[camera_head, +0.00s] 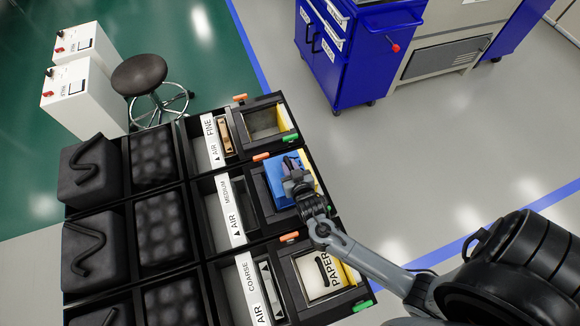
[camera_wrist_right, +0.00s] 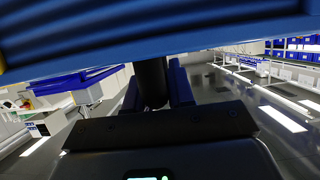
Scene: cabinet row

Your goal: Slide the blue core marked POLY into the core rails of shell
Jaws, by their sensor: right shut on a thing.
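The blue core (camera_head: 274,183) is at the right-hand compartment of the middle black shell (camera_head: 259,195), the row labelled MEDIUM. No POLY mark is readable on it. My right gripper (camera_head: 296,184) is shut on the core at its right side. In the right wrist view the core's blue ridged face (camera_wrist_right: 150,22) spans the top of the picture, close to the camera. I cannot tell how deep the core sits, and the rails are hidden. My left gripper is not in view.
The COARSE row below has a PAPER core (camera_head: 318,275) in its shell. The FINE row above has an open compartment (camera_head: 262,122). Orange and green tabs stick out along the rows. Black padded blocks (camera_head: 155,158) stand to the left. Floor to the right is clear.

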